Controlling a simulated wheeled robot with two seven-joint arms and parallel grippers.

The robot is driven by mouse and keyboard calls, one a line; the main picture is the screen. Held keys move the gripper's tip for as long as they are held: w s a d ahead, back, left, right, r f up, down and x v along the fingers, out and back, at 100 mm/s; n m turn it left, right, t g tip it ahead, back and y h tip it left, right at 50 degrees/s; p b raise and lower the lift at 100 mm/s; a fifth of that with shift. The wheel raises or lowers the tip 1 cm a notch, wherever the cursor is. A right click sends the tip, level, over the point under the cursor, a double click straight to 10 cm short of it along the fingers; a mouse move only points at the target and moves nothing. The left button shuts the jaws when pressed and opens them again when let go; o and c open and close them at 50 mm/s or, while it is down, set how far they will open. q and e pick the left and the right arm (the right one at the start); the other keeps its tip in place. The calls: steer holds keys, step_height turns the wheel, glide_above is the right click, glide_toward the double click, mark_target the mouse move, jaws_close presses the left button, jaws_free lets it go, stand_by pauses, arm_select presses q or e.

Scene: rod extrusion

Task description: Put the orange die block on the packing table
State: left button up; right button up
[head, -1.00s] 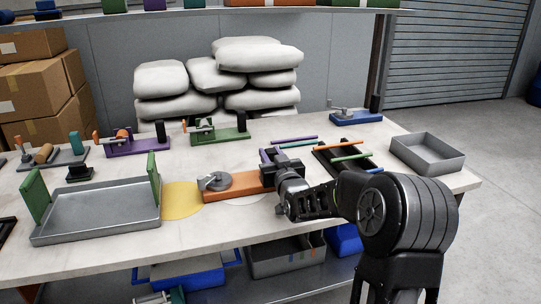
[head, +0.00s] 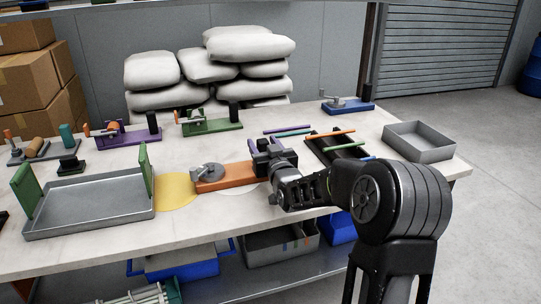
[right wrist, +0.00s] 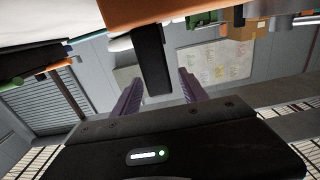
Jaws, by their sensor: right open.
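The orange die block (head: 222,178), a flat orange base with a grey round fitting on its left part, lies on the light worktop (head: 110,240). My right gripper (head: 263,158) is over its right end and hides part of it. In the right wrist view, the orange base (right wrist: 165,12) crosses the top, and its black post (right wrist: 152,60) stands between the spread fingers of the gripper (right wrist: 158,82). The fingers are open, with a gap on each side of the post. My left gripper is out of view. I cannot identify a separate packing table.
A grey tray with green ends (head: 90,205) stands left of the block. A black rack with coloured rods (head: 338,148) and an empty grey bin (head: 418,142) are to the right. Purple (head: 128,136), green (head: 212,122) and blue (head: 347,106) blocks stand behind.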

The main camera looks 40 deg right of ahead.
steer(key=v, duration=1.1)
steer(key=shift+s+a, duration=0.15)
steer(key=shift+s, duration=0.2)
